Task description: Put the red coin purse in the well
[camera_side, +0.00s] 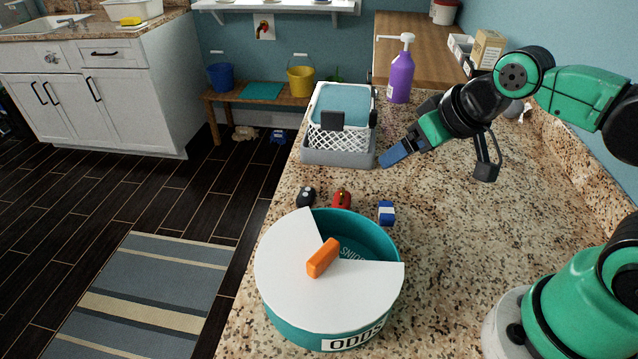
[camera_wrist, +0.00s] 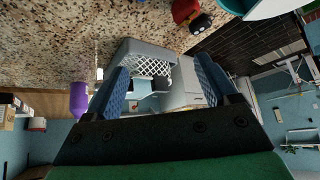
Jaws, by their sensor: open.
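The small red item that looks like the coin purse (camera_side: 341,199) lies on the granite counter, just behind the round teal tub (camera_side: 292,311). It also shows at the top of the wrist view (camera_wrist: 184,10). The tub has a white cover (camera_side: 290,262) with an orange handle (camera_side: 323,257). A wedge-shaped opening in the cover shows the well (camera_side: 355,236), its floor partly hidden. My gripper (camera_side: 391,157) is open and empty, beside the basket's right side and above the counter, behind and right of the purse. Its blue fingers frame the wrist view (camera_wrist: 160,68).
A black item (camera_side: 306,196) and a blue-and-white item (camera_side: 386,212) lie either side of the purse. A white lattice basket (camera_side: 344,136) on a grey base stands behind them. A purple pump bottle (camera_side: 400,78) is farther back.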

